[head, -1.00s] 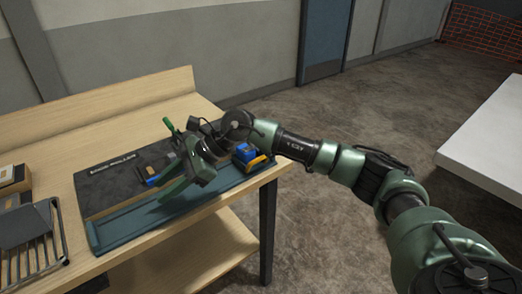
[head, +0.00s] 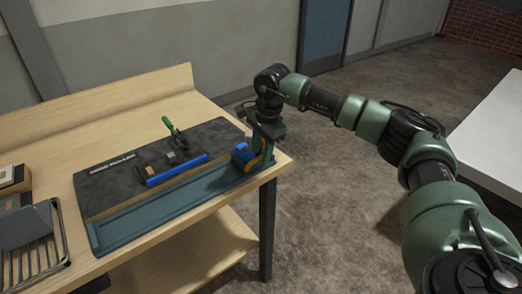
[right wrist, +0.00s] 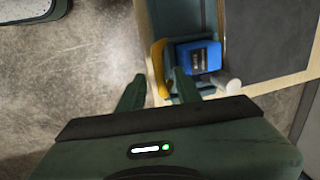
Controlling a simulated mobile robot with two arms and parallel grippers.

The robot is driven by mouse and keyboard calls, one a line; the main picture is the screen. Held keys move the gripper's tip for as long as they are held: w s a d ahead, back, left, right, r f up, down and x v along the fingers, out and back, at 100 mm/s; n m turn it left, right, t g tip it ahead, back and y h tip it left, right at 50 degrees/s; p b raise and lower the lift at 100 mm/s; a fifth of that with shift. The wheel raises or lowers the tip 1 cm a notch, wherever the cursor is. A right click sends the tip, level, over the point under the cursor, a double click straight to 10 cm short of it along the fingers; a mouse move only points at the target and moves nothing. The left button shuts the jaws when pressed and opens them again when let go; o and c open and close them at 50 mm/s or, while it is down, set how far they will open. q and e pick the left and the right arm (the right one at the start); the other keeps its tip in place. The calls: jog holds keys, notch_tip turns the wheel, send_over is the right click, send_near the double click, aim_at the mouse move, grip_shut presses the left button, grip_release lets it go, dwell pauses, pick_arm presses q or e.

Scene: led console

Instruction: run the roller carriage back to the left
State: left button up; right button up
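The roller carriage (head: 241,154) is a blue block with a yellow part (head: 257,163), at the right end of the teal rail (head: 165,200) along the board's front edge. In the right wrist view the carriage (right wrist: 198,58) shows its blue top, with the yellow part (right wrist: 158,68) on its left. My right gripper (head: 266,140) is at the carriage's right end, pointing down. Its fingers (right wrist: 157,90) are open, with the yellow part just beyond and between the tips. Whether they touch it I cannot tell. My left gripper is not in view.
The dark board (head: 115,185) holds a long blue bar (head: 177,170) and a green-handled clamp (head: 174,132). A wire rack (head: 38,250) stands at the left of the wooden bench (head: 130,125). The rail left of the carriage is clear.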

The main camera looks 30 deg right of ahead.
jog(key=shift+f, duration=0.45)
grip_shut()
dwell(1.1)
